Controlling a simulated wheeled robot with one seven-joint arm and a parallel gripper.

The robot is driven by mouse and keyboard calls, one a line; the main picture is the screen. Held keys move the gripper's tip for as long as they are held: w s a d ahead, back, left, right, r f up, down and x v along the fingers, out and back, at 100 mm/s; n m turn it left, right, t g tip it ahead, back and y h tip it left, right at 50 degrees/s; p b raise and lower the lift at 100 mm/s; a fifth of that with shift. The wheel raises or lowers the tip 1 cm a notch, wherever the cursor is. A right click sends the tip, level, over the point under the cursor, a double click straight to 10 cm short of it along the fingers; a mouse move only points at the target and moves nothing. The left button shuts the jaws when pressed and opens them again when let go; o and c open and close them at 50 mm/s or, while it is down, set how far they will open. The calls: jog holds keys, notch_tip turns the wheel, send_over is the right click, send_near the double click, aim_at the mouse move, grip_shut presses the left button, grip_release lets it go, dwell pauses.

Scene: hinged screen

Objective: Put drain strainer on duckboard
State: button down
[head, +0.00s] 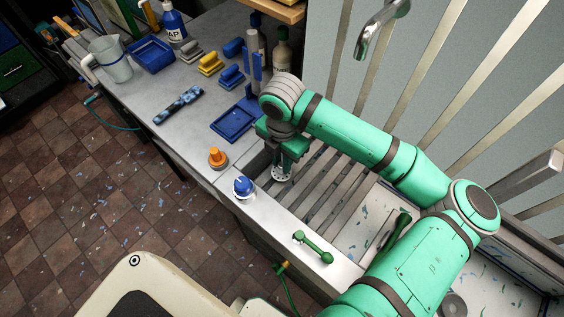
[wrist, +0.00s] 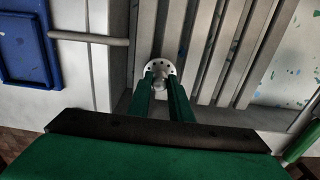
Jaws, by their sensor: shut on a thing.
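The drain strainer (wrist: 160,68) is a small light-grey perforated disc with a knob. My gripper (wrist: 160,88) is shut on its knob, as the wrist view shows. In the head view the strainer (head: 281,173) hangs at the fingertips of my gripper (head: 287,160), over the left end of the duckboard. The duckboard (head: 325,186) is a row of grey slats across the sink; its slats also show in the wrist view (wrist: 202,50). I cannot tell whether the strainer touches the slats.
A blue-and-white knob (head: 243,187), an orange knob (head: 217,157) and a green handle (head: 313,246) stand along the front ledge. A blue tray (head: 233,122) lies left of the sink. Bottles (head: 282,50) stand behind it. A faucet (head: 380,25) hangs above.

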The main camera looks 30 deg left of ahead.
aim_at(281, 165)
jog(key=shift+f, duration=0.5)
jog(key=shift+f, duration=0.1)
jog(key=c, duration=1.6)
grip_release()
notch_tip(281, 165, up, 12)
jog(key=shift+r, duration=0.15)
jog(key=shift+s, duration=0.1)
